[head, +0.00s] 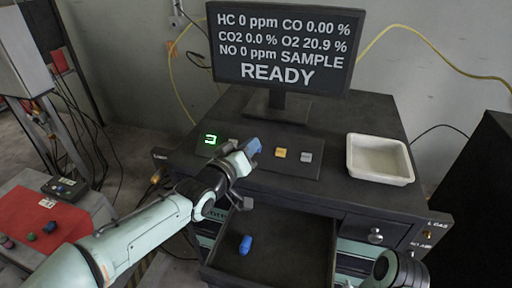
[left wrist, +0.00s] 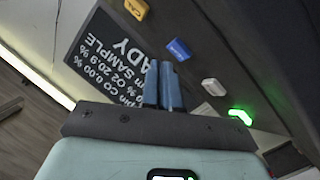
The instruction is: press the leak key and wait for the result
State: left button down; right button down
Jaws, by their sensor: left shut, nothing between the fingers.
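The monitor (head: 283,45) shows gas readings, the word SAMPLE and READY in large letters. On the key panel (head: 262,167) below it I see a lit green key (head: 211,139), a yellow key (head: 280,153) and a grey key (head: 306,157). The left wrist view shows a yellow key marked CAL (left wrist: 136,8), a blue key (left wrist: 179,49), a pale key (left wrist: 214,87) and the green glow (left wrist: 240,116). I cannot read a leak label. My left gripper (head: 253,147) is shut and empty over the panel, its blue fingertips (left wrist: 163,85) near the blue key; contact is unclear.
A white tray (head: 353,172) stands right of the panel. An open drawer (head: 290,255) below holds a blue item (head: 245,245). A red-topped bench (head: 50,215) with small knobs is at left. A dark cabinet (head: 485,200) is at right.

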pick_arm(q)
jog(key=shift+f, duration=0.15)
jog(key=shift+w+d+f, duration=0.1)
jog(key=shift+w+f, duration=0.1)
jog(key=shift+w, duration=0.05)
jog(key=shift+w+f, duration=0.25)
jog(key=shift+f, duration=0.05)
dwell(0.7)
dwell(0.4)
jog(key=shift+s+r+b, duration=0.3)
jog(key=shift+s+r, duration=0.2)
jog(key=shift+r, duration=0.1)
jog(key=shift+s+a+r, duration=0.3)
jog(key=shift+s+r, duration=0.5)
jog(key=shift+r, duration=0.2)
jog(key=shift+s+a+r, duration=0.3)
jog(key=shift+s+r, duration=0.45)
jog(key=shift+r, duration=0.2)
